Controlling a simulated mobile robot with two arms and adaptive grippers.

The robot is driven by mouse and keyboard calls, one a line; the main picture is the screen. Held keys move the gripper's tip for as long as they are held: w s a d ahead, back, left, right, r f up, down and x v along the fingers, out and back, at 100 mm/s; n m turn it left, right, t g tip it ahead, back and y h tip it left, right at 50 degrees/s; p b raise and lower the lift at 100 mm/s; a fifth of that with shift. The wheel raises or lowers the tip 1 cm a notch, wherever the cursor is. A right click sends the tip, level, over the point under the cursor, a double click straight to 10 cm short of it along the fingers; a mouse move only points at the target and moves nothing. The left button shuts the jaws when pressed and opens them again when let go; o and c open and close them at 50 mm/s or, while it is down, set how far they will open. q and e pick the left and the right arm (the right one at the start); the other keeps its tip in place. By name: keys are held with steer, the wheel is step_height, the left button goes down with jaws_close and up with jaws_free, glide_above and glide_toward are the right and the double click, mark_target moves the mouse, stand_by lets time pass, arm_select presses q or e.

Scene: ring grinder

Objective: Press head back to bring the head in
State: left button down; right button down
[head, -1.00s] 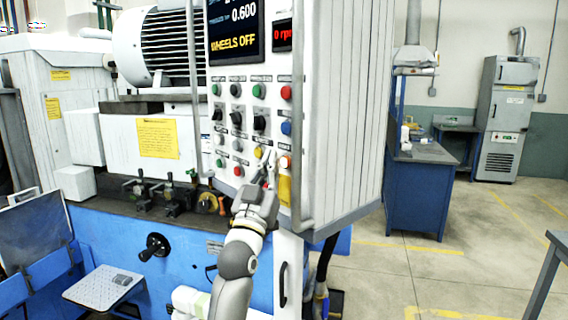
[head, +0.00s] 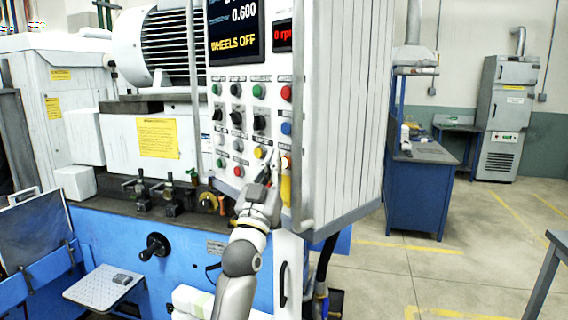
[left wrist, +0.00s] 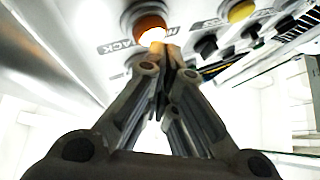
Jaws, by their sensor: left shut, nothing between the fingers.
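The control panel (head: 226,165) of the grinder carries rows of buttons and switches. An orange button (head: 287,161) sits at its lower right. In the left wrist view the orange button (left wrist: 150,28) glows, beside a label (left wrist: 116,47) that ends in "ACK". My left gripper (head: 272,157) is shut and empty, in front of the panel between the yellow button (head: 259,152) and the orange one. In the left wrist view its fingertips (left wrist: 168,52) overlap the lower edge of the orange button; I cannot tell whether they touch it. My right gripper is not in view.
The display (head: 236,30) reads "WHEELS OFF" above the panel. A vertical grey handrail (head: 298,120) stands close to the right of the orange button. A yellow button (left wrist: 241,11) and black switches lie close by in the left wrist view. Open floor (head: 440,265) lies right of the machine.

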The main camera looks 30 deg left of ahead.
arm_select(q)
steer(key=shift+w+d, duration=0.2)
steer(key=shift+w, duration=0.35)
stand_by(0.7)
steer(key=shift+s, duration=0.1)
steer(key=shift+s+a, duration=0.3)
steer(key=shift+s, duration=0.45)
steer(key=s, duration=0.1)
steer(key=s+a, duration=0.1)
steer(key=s, duration=0.1)
steer(key=s+p, duration=0.1)
steer(key=shift+s+a, duration=0.35)
steer(key=shift+f, duration=0.15)
stand_by(0.5)
